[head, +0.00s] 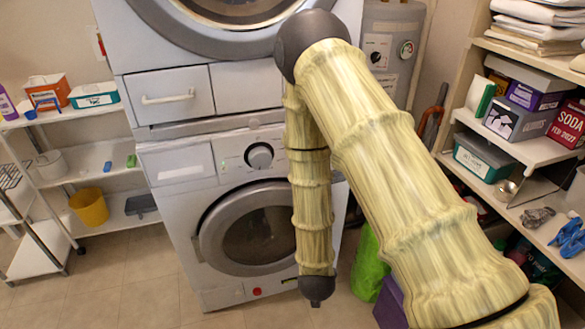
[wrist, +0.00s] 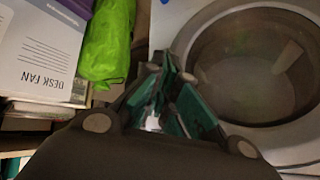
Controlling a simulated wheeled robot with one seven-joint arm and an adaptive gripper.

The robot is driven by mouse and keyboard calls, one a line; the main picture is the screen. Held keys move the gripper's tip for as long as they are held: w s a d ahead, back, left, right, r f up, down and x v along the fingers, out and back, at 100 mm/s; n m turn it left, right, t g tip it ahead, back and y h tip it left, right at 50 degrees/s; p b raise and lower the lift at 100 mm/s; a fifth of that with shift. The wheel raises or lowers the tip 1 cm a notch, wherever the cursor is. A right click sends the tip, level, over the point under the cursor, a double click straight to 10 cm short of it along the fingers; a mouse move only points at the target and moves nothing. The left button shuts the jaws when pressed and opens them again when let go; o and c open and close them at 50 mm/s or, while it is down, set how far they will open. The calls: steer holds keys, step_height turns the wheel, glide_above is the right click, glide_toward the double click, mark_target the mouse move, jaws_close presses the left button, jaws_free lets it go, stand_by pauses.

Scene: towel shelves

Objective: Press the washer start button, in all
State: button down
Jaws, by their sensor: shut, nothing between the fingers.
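The washer (head: 180,215) is the lower white machine in the head view, with a round grey-rimmed door (head: 205,240) and a dark-centred knob (head: 260,155) on its upper panel. A small red spot (head: 257,291) shows low on its front; I cannot tell whether it is a button. My arm hides the panel's right part, and I cannot make out a start button. In the wrist view, my gripper (wrist: 168,64) is shut and empty, its teal-padded fingers in front of the washer front. The washer door (wrist: 205,55) is to its right. The head view does not clearly show my fingers.
A second machine (head: 240,88) is stacked above the washer. A green bag (wrist: 108,42) and a desk fan box (wrist: 40,60) are left of my gripper in the wrist view. Shelves (head: 540,150) stand right, a white rack (head: 85,160) left; floor (head: 120,285) is clear front left.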

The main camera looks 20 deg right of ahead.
steer(key=w+r+m+t+h+b, duration=0.1)
steer(key=w+r+m, duration=0.4)
steer(key=r, duration=0.5)
steer(key=w+r+m+t+h+b, duration=0.2)
steer(key=w+r+m+h, duration=0.3)
steer(key=w+r, duration=0.5)
steer(key=shift+a+r+m+t, duration=0.15)
steer(key=shift+a+m+t, duration=0.25)
steer(key=shift+m+t, duration=0.2)
steer(key=w, duration=0.8)
steer(key=shift+w+a, duration=0.15)
steer(key=shift+w, duration=0.2)
steer(key=shift+w, duration=0.1)
steer(key=shift+w, duration=0.3)
